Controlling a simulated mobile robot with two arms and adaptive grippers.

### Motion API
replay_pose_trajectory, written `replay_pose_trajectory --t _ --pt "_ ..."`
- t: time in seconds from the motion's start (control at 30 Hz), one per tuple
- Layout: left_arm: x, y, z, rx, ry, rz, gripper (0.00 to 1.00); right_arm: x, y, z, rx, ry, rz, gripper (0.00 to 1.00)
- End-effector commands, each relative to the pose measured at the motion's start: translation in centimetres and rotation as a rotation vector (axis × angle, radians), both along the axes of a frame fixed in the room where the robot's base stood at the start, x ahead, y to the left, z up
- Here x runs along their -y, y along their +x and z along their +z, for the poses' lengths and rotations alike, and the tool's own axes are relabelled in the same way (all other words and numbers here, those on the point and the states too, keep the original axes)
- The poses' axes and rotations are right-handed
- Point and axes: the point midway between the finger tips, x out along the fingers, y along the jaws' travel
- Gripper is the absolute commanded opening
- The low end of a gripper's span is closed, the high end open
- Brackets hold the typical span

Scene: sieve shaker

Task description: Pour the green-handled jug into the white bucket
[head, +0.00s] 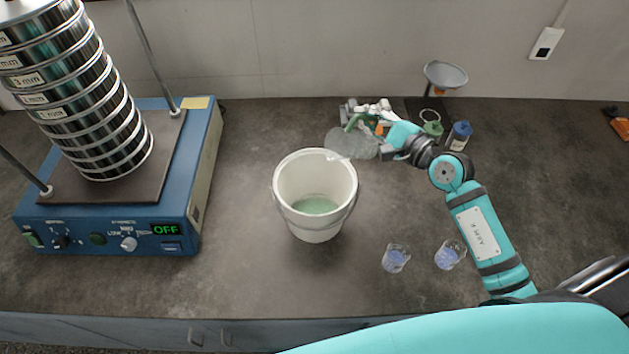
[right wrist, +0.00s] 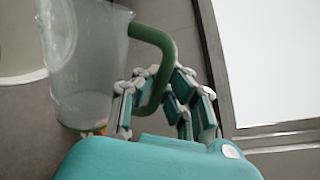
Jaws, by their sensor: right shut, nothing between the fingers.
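The white bucket (head: 316,185) stands upright at the middle of the counter, with pale green liquid at its bottom. The clear jug (head: 350,143) is tilted with its mouth toward the bucket, close to the bucket's back right rim. Its green handle (right wrist: 160,62) lies against the fingers of my right gripper (head: 372,116), which is shut. The wrist view shows the jug (right wrist: 92,75) beside the gripper (right wrist: 165,88), looking nearly empty. I cannot tell how firmly the handle sits there. My left gripper is not in view.
A blue sieve shaker (head: 120,220) with stacked metal sieves stands at the left, its display reading OFF. Two small glasses (head: 395,258) (head: 449,254) with bluish contents stand front right. Small bottles (head: 460,136) and a funnel (head: 446,74) stand behind my right arm.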

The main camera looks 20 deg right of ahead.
Motion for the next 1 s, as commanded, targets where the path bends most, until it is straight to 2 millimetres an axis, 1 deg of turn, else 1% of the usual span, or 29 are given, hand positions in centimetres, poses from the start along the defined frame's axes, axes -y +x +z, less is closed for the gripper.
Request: replay_pose_trajectory --t 0.03,0.13,0.27,0.63,0.9,1.0 --pt "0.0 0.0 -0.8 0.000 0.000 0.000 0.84 0.7 0.2 -0.4 -0.018 0.059 0.001 0.00" --pt "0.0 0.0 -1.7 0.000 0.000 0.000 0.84 1.5 0.5 -0.7 -0.066 0.203 0.006 0.00" --pt "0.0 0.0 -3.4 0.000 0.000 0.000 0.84 2.7 0.9 -1.5 -0.118 0.368 0.010 0.00" --pt "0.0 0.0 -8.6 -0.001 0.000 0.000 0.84 5.6 1.8 -5.0 -0.201 0.626 0.022 0.00" --pt "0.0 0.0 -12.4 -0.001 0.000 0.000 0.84 6.8 2.2 -8.5 -0.253 0.784 0.029 0.00" --pt "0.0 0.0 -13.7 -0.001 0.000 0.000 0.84 7.0 2.2 -9.8 -0.265 0.819 0.032 0.00"
